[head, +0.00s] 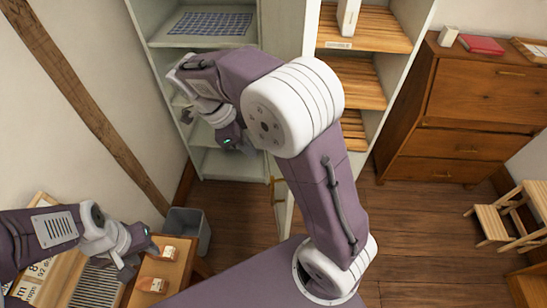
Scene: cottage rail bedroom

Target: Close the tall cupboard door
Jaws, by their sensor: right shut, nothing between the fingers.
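The tall cupboard (223,163) stands open at the back, with pale grey-green shelves inside. Its pale door (283,212) appears swung out towards me on the right side of the opening, seen nearly edge-on. A brass handle (272,187) shows on it. My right arm hides much of the door. My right gripper (233,145) is shut and empty in front of the cupboard opening, to the left of the door. My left gripper (140,250) is at the lower left, away from the cupboard, and its finger gap is unclear.
A checked cloth (210,23) lies on an upper cupboard shelf. An open unit with wooden shelves (352,82) stands to the right, then a brown chest of drawers (470,110). A grey bin (188,228) and a small table with jars (152,284) are lower left.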

